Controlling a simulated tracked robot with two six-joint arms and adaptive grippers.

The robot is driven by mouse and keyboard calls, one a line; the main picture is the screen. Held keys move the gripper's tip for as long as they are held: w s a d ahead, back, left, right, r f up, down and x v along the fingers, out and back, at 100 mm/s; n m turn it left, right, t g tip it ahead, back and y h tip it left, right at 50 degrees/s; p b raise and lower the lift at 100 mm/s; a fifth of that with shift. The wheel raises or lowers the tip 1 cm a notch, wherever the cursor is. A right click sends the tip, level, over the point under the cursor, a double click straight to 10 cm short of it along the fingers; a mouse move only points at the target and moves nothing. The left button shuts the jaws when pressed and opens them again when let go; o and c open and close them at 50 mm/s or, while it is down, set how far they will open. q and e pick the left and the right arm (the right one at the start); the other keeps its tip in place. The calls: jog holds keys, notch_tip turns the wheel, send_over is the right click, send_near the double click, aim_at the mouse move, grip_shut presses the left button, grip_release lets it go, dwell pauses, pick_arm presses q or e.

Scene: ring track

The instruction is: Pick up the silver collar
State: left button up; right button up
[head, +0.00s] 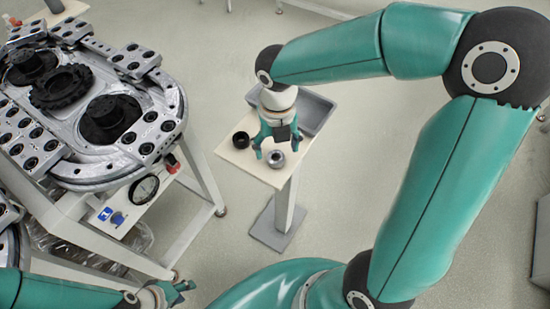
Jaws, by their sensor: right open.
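The silver collar (276,159) lies on the small pale-topped stand (233,157), near its front edge. My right gripper (277,150) points down over the stand, its fingers open and spread to either side above the collar. I cannot tell whether a finger touches it; nothing shows held. My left gripper (182,290) is low at the bottom left, away from the stand, and its jaw opening is unclear.
A black ring (241,140) stands on the stand left of the collar. A grey bin (318,108) is behind my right gripper. The ring track machine (85,175) on its white frame fills the left. Open floor surrounds the stand's foot.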

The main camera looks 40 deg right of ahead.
aim_at(276, 157)
jog(key=f, duration=0.4)
jog(key=shift+w, duration=0.2)
jog(key=c, duration=1.3)
jog(key=shift+c, duration=0.2)
